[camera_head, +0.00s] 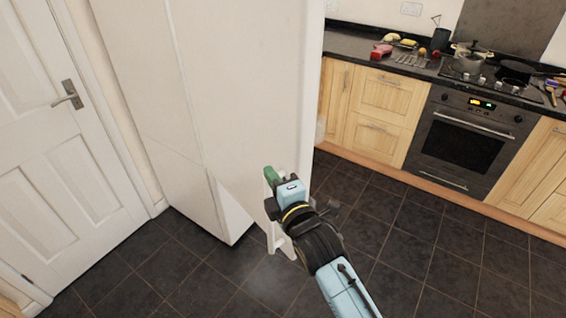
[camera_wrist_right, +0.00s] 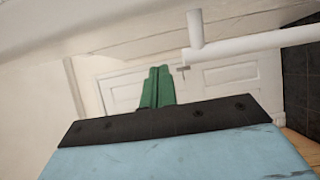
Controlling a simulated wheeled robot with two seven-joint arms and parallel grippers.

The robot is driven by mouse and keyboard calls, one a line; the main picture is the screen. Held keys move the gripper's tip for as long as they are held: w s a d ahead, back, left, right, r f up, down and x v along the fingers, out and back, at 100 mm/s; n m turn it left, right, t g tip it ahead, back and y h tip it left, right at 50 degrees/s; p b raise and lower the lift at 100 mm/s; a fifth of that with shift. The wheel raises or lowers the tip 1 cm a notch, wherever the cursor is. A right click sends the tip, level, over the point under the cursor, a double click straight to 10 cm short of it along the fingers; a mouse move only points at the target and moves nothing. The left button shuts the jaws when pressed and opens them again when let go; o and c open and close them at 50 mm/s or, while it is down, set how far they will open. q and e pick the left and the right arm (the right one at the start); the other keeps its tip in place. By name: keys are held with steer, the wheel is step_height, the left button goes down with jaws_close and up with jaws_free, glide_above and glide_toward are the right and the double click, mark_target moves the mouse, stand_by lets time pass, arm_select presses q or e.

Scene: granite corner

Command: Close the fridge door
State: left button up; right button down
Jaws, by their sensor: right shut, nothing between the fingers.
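The tall white fridge (camera_head: 150,90) stands left of centre in the head view. Its large door panel (camera_head: 245,80) stands swung out from the body, angled toward the right. My right gripper (camera_head: 271,174) is at the door's lower right part, with its green fingertips shut together and nothing between them. In the right wrist view the green fingers (camera_wrist_right: 157,88) are side by side, below a white surface. A white bar-like handle (camera_wrist_right: 250,43) is to their right, apart from them in the picture. Whether the fingers touch the door cannot be told. My left gripper is not in view.
A white room door (camera_head: 50,140) with a metal handle (camera_head: 68,95) is at the left. Wooden cabinets (camera_head: 385,105), a dark oven (camera_head: 460,140) and a cluttered worktop (camera_head: 350,42) line the back right. The dark tiled floor (camera_head: 430,240) is clear at the right.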

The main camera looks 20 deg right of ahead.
mark_target(283, 164)
steer(key=w+d, duration=0.1)
steer(key=w+d+p, duration=0.1)
steer(key=w+d, duration=0.1)
steer(key=shift+w+d, duration=0.15)
steer(key=shift+d, duration=0.15)
steer(key=shift+w, duration=0.1)
